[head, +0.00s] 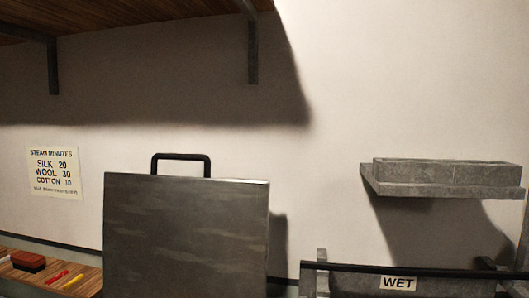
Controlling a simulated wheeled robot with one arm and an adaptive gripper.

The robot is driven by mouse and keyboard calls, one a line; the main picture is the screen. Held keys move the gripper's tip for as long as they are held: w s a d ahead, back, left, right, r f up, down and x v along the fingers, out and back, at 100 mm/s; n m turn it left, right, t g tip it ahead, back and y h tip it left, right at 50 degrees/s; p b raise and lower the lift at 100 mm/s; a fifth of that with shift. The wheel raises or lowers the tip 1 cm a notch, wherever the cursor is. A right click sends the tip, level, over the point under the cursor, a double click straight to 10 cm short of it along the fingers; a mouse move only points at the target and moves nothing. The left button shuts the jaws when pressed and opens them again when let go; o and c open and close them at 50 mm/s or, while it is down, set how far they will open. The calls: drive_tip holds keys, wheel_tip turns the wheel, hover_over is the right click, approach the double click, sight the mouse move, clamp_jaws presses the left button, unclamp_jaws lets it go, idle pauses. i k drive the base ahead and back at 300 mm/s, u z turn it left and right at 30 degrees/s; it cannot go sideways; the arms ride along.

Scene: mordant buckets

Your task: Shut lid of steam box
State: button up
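A large flat grey metal panel (187,238) stands near upright in the middle of the head view, with a black bar handle (181,156) on its top edge. It looks like the steam box's lid, standing open. The body of the box is not visible below it, as the frame cuts off there. My gripper is not in view.
A wooden surface (86,284) at lower left holds a dark red brush-like block (28,261) and small red and yellow sticks. A rack labelled WET (398,283) stands at lower right. A grey wall ledge (445,189) is above it. A wooden shelf (110,14) hangs overhead.

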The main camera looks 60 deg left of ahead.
sight(178, 240)
drive_tip(key=u, duration=0.05)
drive_tip(key=i, duration=1.7)
drive_tip(key=u, duration=4.75)
